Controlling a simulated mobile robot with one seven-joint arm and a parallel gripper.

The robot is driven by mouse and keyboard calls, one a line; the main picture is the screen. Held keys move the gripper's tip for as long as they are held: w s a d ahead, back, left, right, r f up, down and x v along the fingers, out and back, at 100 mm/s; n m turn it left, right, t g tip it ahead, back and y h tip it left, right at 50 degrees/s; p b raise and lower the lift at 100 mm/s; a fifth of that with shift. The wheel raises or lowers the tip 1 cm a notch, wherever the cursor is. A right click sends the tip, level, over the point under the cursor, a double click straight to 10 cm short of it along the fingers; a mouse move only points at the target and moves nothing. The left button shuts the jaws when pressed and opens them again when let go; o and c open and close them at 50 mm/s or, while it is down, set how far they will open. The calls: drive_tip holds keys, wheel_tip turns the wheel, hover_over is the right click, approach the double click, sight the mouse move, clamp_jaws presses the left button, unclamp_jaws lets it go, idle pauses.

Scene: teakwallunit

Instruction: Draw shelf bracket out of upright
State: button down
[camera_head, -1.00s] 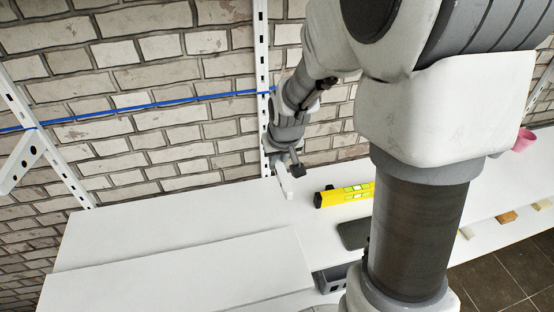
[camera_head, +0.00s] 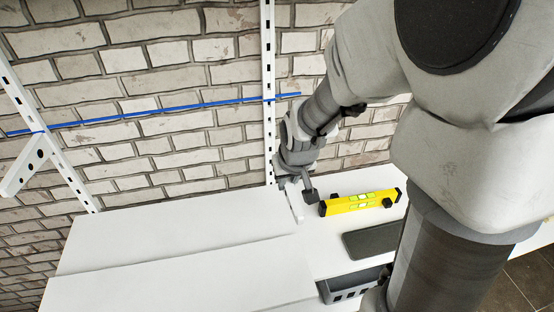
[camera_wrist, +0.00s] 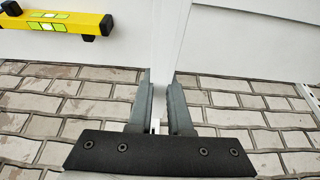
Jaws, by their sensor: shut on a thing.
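My gripper (camera_head: 290,180) is shut on a white shelf bracket (camera_head: 294,207), whose free arm sticks out past the fingers over the white worktop. In the wrist view the bracket (camera_wrist: 169,38) runs between the two fingers (camera_wrist: 159,85). The slotted white upright (camera_head: 269,100) stands against the brick wall just left of my gripper. The bracket's rear end is hidden by the gripper, so I cannot tell whether it still touches the upright. Another white bracket (camera_head: 27,165) juts from the left upright (camera_head: 50,140).
A yellow level (camera_head: 360,202) lies on the worktop right of the bracket; it also shows in the wrist view (camera_wrist: 55,20). A dark mat (camera_head: 373,240) and a grey tray (camera_head: 352,286) are nearer. White boards (camera_head: 170,260) lie left. A blue line (camera_head: 160,108) crosses the wall.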

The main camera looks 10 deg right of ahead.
sight(293, 195)
drive_tip(key=shift+s, duration=0.6)
drive_tip(key=shift+s, duration=1.5)
